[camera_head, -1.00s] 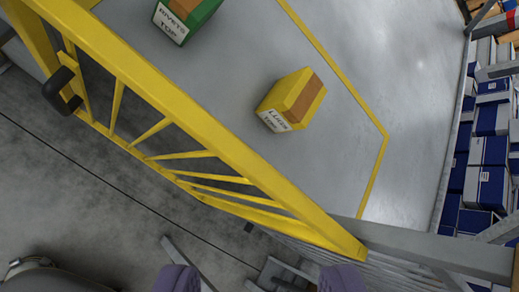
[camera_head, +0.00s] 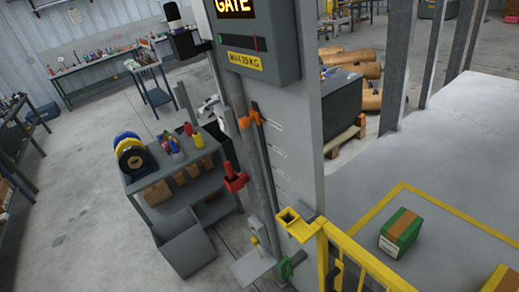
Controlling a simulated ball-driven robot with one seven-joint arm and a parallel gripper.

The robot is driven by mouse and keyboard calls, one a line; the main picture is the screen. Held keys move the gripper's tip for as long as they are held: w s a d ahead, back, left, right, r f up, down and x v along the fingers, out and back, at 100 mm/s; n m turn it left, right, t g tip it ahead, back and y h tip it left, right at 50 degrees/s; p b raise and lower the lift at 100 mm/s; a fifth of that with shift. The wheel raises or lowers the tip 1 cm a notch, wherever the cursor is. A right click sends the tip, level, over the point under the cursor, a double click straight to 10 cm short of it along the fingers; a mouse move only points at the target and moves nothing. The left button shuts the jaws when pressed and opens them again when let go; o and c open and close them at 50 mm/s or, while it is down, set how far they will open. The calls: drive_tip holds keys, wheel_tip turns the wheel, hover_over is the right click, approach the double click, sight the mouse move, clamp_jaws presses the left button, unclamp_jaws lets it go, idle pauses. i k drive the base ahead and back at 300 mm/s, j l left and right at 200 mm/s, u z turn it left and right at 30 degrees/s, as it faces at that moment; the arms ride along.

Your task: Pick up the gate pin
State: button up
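A grey post carries a control box (camera_head: 255,45) with a lit sign reading "GATE". No part here is labelled as the gate pin, and I cannot tell which one it is. A red handle-like piece (camera_head: 235,178) sits beside the pipe on the post. A small yellow-topped piece (camera_head: 254,240) stands low by the post's foot. A green knob-like piece (camera_head: 290,264) is at the lower end, near the yellow gate (camera_head: 370,262). A yellow open socket (camera_head: 296,225) tops the gate's end. My gripper is outside the view.
A shelf cart (camera_head: 185,165) with reels and bottles stands left of the post, with an open grey bin (camera_head: 183,243) before it. A green box (camera_head: 400,232) lies on the grey platform at right. Open floor (camera_head: 90,200) lies at left.

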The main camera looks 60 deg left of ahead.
sight(228, 165)
drive_tip(key=u, duration=1.7)
drive_tip(key=z, duration=0.45)
drive_tip(key=i+j, duration=0.5)
drive_tip(key=i+j+z, duration=0.1)
drive_tip(key=i+j, duration=0.4)
drive_tip(key=j, duration=0.2)
drive_tip(key=i+j, duration=0.5)
drive_tip(key=i, duration=0.2)
